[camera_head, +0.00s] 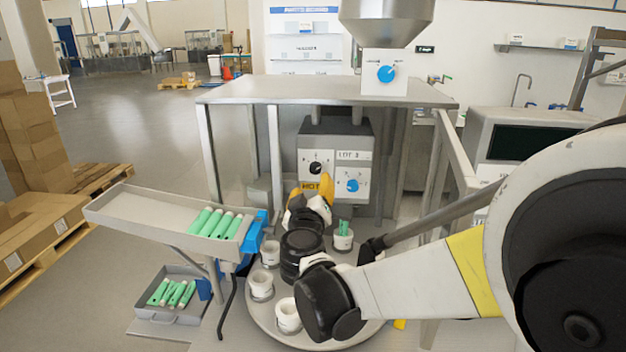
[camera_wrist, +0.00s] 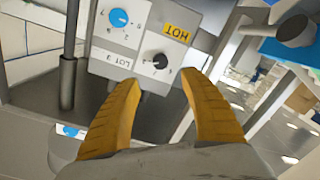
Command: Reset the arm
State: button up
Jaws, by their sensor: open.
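My arm reaches in from the right of the head view to the filling machine. My gripper (camera_head: 312,184) has orange-yellow fingers and is in front of the machine's control box (camera_head: 353,156). In the wrist view my gripper (camera_wrist: 163,82) has its two fingers spread apart with nothing between them. Beyond the fingertips is the control box (camera_wrist: 130,35), seen upside down, with a blue knob (camera_wrist: 119,18), a black knob (camera_wrist: 160,61) and a yellow label. I cannot tell whether a finger touches the box.
A round turntable (camera_head: 325,342) with white cups (camera_head: 262,284) lies under my arm. One cup (camera_head: 343,239) holds something green. A sloped tray (camera_head: 150,213) with green tubes is at the left, above a lower bin (camera_head: 160,312) of tubes. Metal posts (camera_head: 274,150) flank the box.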

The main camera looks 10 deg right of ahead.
jog(key=shift+s+a, duration=0.2)
jog(key=shift+s, duration=0.25)
jog(key=s+d+f+m+g+b, duration=0.25)
jog(key=s+d+f+g, duration=0.3)
jog(key=s+d, duration=0.55)
jog(key=s+a+f+g+y+b, duration=0.1)
jog(key=s+a+f+g+y, duration=0.1)
jog(key=s+f, duration=0.3)
jog(key=s+a+f+g+y+b, duration=0.1)
jog(key=s+a+f, duration=0.4)
jog(key=s, duration=0.9)
jog(key=shift+s+a+f+g+y, duration=0.2)
jog(key=shift+g+y, duration=0.45)
jog(key=shift+y, duration=0.45)
